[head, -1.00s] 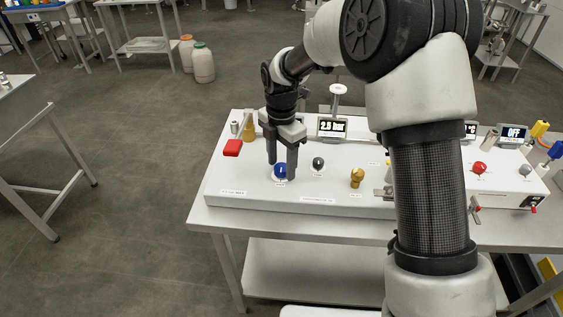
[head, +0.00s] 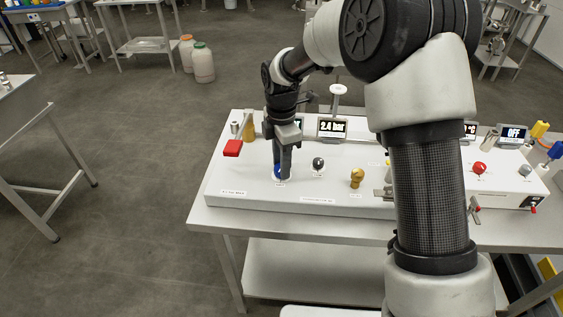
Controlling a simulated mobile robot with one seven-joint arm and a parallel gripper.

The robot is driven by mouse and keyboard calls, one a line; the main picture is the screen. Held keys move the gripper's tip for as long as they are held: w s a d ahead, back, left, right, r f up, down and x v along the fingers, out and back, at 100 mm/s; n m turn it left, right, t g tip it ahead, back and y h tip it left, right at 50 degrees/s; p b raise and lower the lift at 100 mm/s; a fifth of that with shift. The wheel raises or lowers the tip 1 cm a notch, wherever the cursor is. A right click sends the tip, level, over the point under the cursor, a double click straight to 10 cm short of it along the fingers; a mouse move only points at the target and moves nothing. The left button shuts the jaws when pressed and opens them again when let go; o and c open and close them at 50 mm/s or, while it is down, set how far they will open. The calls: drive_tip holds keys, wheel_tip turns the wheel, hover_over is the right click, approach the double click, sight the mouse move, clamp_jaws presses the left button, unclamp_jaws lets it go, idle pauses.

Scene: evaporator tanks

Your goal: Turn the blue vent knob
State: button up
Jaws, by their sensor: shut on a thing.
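The blue vent knob (head: 277,171) sits near the front left of the white panel and is partly hidden behind my fingers. My gripper (head: 284,170) points down over it and is shut on it. The fingers show nearly edge-on, one mostly in front of the other. A small display (head: 332,128) at the back of the panel reads 2.4 bar.
A dark knob (head: 318,163) stands just right of my gripper, with a brass knob (head: 357,178) further right. A red knob (head: 480,168) is at the right. My arm hides the panel's middle right.

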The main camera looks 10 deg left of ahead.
drive_tip(key=m, duration=0.4)
drive_tip(key=shift+m, duration=0.4)
drive_tip(key=m, duration=0.3)
drive_tip(key=shift+m, duration=0.3)
drive_tip(key=m, duration=1.2)
drive_tip(key=shift+m, duration=0.3)
drive_tip(key=m, duration=0.3)
drive_tip(key=shift+m, duration=0.4)
drive_tip(key=m, duration=0.4)
drive_tip(key=shift+r+p, duration=0.1)
drive_tip(key=shift+p, duration=0.2)
drive_tip(key=shift+m+p, duration=0.3)
drive_tip(key=shift+m, duration=1.4)
